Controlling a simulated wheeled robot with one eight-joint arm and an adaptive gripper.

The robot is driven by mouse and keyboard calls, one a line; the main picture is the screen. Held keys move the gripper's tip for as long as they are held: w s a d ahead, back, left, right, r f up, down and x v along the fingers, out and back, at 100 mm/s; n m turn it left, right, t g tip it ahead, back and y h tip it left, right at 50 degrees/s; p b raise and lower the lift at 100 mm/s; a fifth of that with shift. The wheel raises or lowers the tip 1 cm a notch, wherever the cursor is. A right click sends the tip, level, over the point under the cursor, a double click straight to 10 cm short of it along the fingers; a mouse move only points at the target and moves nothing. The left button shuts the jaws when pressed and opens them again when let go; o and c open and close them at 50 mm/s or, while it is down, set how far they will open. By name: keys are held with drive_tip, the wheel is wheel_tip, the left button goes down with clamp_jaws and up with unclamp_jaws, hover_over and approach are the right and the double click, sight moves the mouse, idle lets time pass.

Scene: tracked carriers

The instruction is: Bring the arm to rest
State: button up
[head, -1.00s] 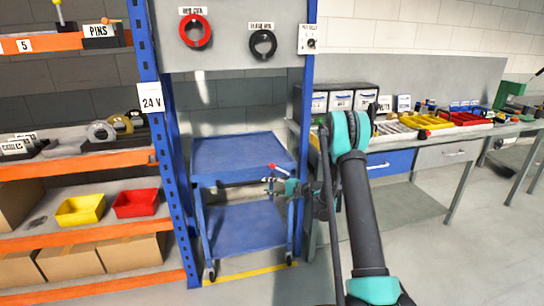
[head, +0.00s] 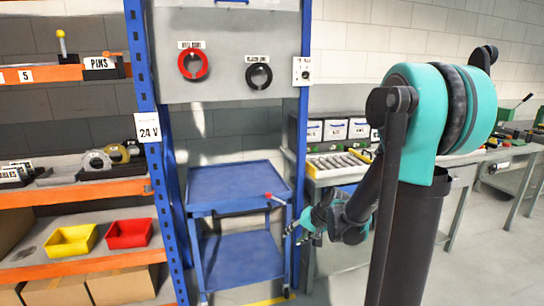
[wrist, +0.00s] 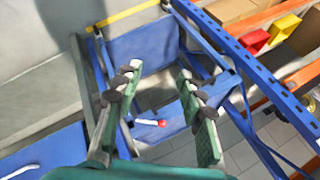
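My arm (head: 425,190) rises large on the right of the head view, bent at a teal elbow. My gripper (head: 298,232) points left, in front of the right side of the blue trolley (head: 238,180). In the wrist view my gripper (wrist: 155,82) has its two green-padded fingers wide apart. A red-tipped white lever (wrist: 152,122) shows between the fingers there. In the head view this lever (head: 275,198) is above and left of the gripper, apart from it. Nothing is seen held.
A blue-posted rack (head: 150,150) with orange shelves, a yellow bin (head: 72,241) and a red bin (head: 129,234) stands left. A workbench (head: 330,172) with trays runs behind the arm. Red (head: 191,64) and black (head: 258,76) rings hang on the panel. Floor at lower right is clear.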

drive_tip(key=s+d+f+n+h, duration=0.1)
drive_tip(key=s+d, duration=0.4)
drive_tip(key=s, duration=0.5)
drive_tip(key=s+d+f+n+h, duration=0.1)
drive_tip(key=s+d+h, duration=0.3)
drive_tip(key=s, duration=0.5)
drive_tip(key=shift+s+d+f+g, duration=0.4)
drive_tip(key=shift+d+f, duration=0.25)
drive_tip(key=shift+d, duration=0.45)
